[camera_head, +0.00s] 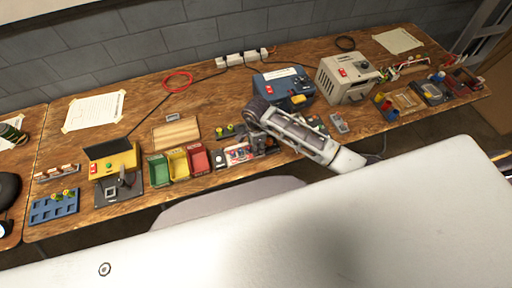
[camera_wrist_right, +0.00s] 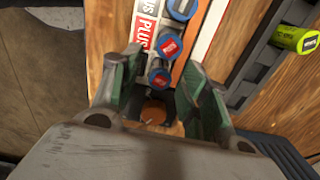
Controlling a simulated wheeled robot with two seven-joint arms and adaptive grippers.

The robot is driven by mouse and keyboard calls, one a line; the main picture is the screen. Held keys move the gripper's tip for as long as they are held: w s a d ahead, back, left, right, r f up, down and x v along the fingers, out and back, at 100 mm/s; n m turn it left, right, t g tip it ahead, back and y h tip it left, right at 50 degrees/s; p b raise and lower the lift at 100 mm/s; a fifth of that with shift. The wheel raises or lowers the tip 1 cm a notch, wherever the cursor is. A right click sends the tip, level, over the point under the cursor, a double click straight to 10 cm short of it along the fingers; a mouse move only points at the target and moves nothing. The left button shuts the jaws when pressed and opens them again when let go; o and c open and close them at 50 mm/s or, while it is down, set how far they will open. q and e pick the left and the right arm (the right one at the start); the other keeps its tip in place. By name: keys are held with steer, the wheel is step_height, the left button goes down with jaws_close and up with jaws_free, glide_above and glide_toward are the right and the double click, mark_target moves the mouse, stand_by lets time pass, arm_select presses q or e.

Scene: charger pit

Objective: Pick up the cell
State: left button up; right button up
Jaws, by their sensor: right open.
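Several cylindrical cells with blue bodies and red ends stand in a row in the right wrist view, such as the middle cell (camera_wrist_right: 169,45) and the nearest cell (camera_wrist_right: 159,76). A green cell (camera_wrist_right: 296,40) lies in a dark holder at the right of that view. My right gripper (camera_wrist_right: 160,62) is open, its fingers on either side of the row's near end; whether they touch a cell I cannot tell. In the head view my right gripper (camera_head: 263,141) is over the bench's front middle, where the cells are too small to make out. My left gripper is not in view.
The wooden bench (camera_head: 140,130) carries green, yellow and red bins (camera_head: 178,162) left of my gripper. A blue device (camera_head: 285,84) and a beige box (camera_head: 345,80) stand behind it. A blue tray (camera_head: 54,207) is at the far left.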

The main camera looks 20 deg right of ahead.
jaws_close()
steer(key=shift+r, duration=0.1)
step_height(320, 180, up, 10)
steer(key=b, duration=0.1)
stand_by(0.9)
stand_by(0.5)
